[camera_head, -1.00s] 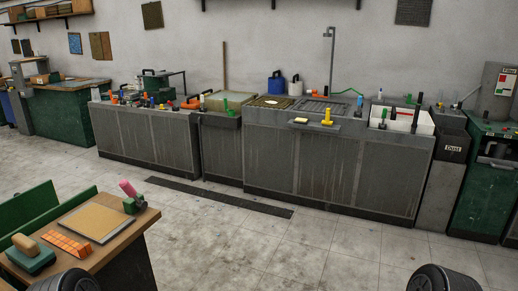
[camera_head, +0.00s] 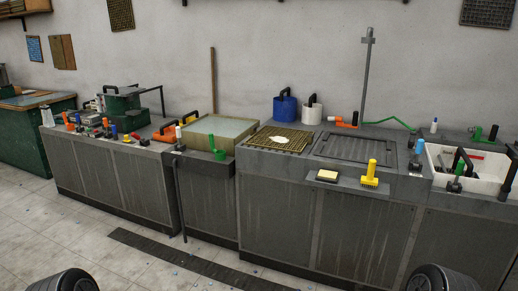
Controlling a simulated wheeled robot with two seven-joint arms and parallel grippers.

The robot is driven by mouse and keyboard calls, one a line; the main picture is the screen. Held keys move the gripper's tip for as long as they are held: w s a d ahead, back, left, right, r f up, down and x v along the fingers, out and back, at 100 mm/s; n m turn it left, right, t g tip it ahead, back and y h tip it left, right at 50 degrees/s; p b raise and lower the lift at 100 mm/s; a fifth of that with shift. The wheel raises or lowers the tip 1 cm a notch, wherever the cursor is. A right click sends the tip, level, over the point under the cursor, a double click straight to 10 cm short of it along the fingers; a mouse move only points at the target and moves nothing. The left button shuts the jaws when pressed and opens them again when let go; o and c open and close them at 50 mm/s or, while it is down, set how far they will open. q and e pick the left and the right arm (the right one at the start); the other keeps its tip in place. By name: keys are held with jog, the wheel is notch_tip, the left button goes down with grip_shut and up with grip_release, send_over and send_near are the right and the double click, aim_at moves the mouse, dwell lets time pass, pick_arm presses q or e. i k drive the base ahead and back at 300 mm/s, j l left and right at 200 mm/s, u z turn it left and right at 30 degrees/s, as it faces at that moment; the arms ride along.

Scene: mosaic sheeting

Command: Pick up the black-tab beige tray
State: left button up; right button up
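A beige-sided, shallow square tray or basin (camera_head: 188,139) with a pale flat surface sits on the grey counter, left of the middle. A green scoop-like tool (camera_head: 217,154) is at its front edge. A black handle shows just behind its left corner; I cannot tell whether it is a tab of this tray. A yellow-beige grid (camera_head: 255,143) with a white lump (camera_head: 282,140) on it lies to the right. Dark rounded parts of my arms show at the bottom left and bottom right. Neither gripper is in view.
A white bin of tools (camera_head: 432,158) stands at the right. A blue jug (camera_head: 285,110) and a white jug (camera_head: 311,113) stand behind the grid. A yellow-handled tool (camera_head: 370,174) and a sponge (camera_head: 327,175) sit on a front ledge. The floor before the counter is open.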

aim_at(295, 141)
jog(key=i+u, duration=0.1)
jog(key=i, duration=0.4)
jog(key=i+l+u, duration=0.1)
jog(key=i, duration=0.45)
jog(key=i+l, duration=0.1)
jog(key=i, duration=0.4)
jog(key=i+l+u, duration=0.15)
jog(key=i, duration=0.35)
jog(key=i+l+u, duration=0.1)
jog(key=i, duration=0.4)
